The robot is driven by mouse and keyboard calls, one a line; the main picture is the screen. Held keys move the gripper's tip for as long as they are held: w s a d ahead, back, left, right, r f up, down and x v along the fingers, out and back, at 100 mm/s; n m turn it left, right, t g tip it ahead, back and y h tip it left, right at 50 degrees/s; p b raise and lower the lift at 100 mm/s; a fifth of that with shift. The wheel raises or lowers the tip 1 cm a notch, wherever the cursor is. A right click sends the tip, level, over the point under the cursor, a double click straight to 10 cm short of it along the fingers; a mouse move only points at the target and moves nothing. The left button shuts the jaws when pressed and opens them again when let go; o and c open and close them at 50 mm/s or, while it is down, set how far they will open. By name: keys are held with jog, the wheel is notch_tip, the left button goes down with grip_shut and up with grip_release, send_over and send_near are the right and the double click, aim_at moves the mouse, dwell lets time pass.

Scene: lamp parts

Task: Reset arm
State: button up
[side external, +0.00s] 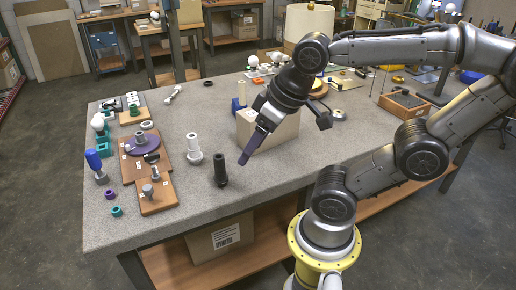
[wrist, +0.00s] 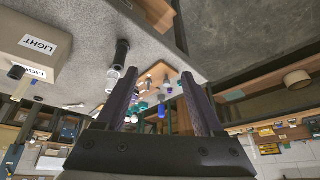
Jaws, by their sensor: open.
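My gripper (side external: 248,158) hangs tilted above the grey table, empty; the wrist view shows its two dark fingers spread apart (wrist: 162,85). A black lamp part (side external: 220,170) stands upright on the table, left of and apart from the fingers; it also shows in the wrist view (wrist: 121,53). A white lamp part (side external: 193,148) stands just behind it. A round purple part (side external: 145,145) rests on a brown wooden board (side external: 135,168) at the left. A beige box (side external: 283,133), partly hidden behind my gripper, carries "LIGHT" labels in the wrist view (wrist: 53,42).
A blue-handled tool (side external: 94,163) and small teal rings (side external: 117,211) lie near the left edge. A white bulb (side external: 98,124) stands behind them. The front middle of the table (side external: 180,228) is clear.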

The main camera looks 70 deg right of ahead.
jog(key=shift+s+a+f+n, duration=0.3)
jog(key=shift+s+n, duration=0.25)
jog(key=shift+n, duration=0.15)
dwell(0.9)
